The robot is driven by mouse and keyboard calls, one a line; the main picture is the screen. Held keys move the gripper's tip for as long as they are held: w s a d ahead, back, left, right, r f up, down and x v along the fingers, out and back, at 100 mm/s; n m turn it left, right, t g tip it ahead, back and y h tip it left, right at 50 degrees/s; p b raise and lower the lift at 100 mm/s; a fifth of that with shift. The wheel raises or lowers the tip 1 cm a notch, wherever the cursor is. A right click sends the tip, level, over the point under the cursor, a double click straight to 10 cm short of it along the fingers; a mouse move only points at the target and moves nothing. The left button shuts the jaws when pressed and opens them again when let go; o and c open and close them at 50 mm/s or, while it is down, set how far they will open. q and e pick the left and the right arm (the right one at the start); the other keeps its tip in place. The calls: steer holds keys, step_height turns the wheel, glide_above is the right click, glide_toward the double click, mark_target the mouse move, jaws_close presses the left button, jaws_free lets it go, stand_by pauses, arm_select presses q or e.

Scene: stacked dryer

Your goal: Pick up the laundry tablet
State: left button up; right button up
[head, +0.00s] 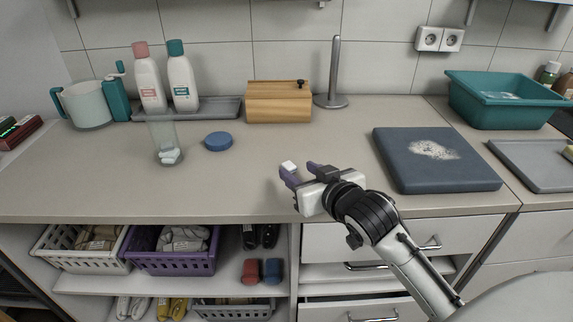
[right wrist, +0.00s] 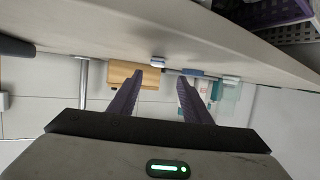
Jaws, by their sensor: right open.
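A small white block, apparently the laundry tablet (head: 288,166), is on the counter (head: 250,190) near its front. My right gripper (head: 298,169) is open and empty, low over the counter's front edge. In the head view the tablet shows right at the tip of its left finger. In the right wrist view, which is upside down, the tablet (right wrist: 158,62) lies beyond the fingertips, between their lines. Whether a finger touches it I cannot tell. A clear glass (head: 167,143) holds more white tablets. My left gripper is out of view.
A blue round lid (head: 218,141) lies beside the glass. Two bottles (head: 183,80) stand on a grey tray behind. A wooden box (head: 279,102) and a metal post (head: 334,75) are at the back. A dark blue board (head: 435,175) with white powder lies right. The counter's middle is clear.

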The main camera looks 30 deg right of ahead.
mark_target(289, 165)
steer(key=shift+f+x, duration=0.2)
steer(key=shift+x, duration=2.95)
steer(key=shift+s+d, duration=0.15)
steer(key=shift+d, duration=0.05)
jaws_close()
